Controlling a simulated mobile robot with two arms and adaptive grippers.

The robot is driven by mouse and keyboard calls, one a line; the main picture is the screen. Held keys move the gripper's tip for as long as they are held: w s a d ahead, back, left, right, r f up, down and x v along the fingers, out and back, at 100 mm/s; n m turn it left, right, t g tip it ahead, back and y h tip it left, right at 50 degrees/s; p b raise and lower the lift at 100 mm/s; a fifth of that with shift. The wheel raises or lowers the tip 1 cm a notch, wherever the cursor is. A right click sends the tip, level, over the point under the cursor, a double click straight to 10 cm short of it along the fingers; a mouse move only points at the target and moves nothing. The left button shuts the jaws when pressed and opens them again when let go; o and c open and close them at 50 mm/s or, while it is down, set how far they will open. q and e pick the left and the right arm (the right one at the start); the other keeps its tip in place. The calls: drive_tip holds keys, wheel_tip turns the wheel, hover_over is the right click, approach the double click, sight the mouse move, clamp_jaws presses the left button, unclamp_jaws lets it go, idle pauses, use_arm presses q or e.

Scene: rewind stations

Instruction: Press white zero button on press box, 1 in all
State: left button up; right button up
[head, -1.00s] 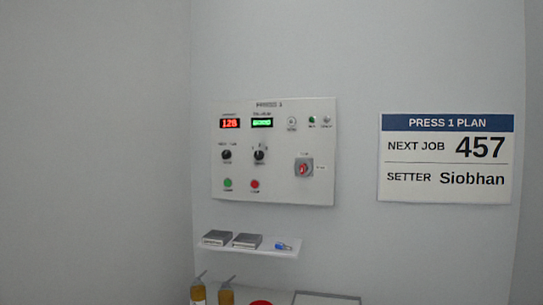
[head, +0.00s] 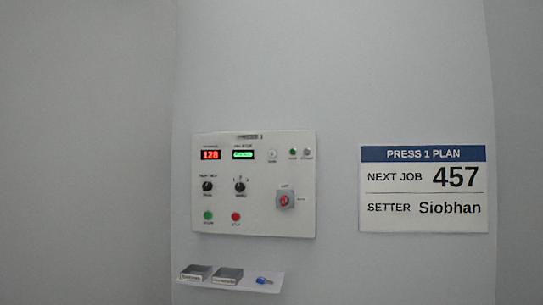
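The press box (head: 254,215) is a pale panel on the wall, left of the middle in the head view. Its white button (head: 272,155) sits in the top row, right of the green display (head: 243,155). The label under the button is too small to read. A red display (head: 211,155) shows 128. The green display's text is too blurred to read. Neither of my grippers shows in the head view.
A PRESS 1 PLAN sign (head: 424,188) hangs to the right, reading NEXT JOB 457 and SETTER Siobhan. Bare wall surrounds them.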

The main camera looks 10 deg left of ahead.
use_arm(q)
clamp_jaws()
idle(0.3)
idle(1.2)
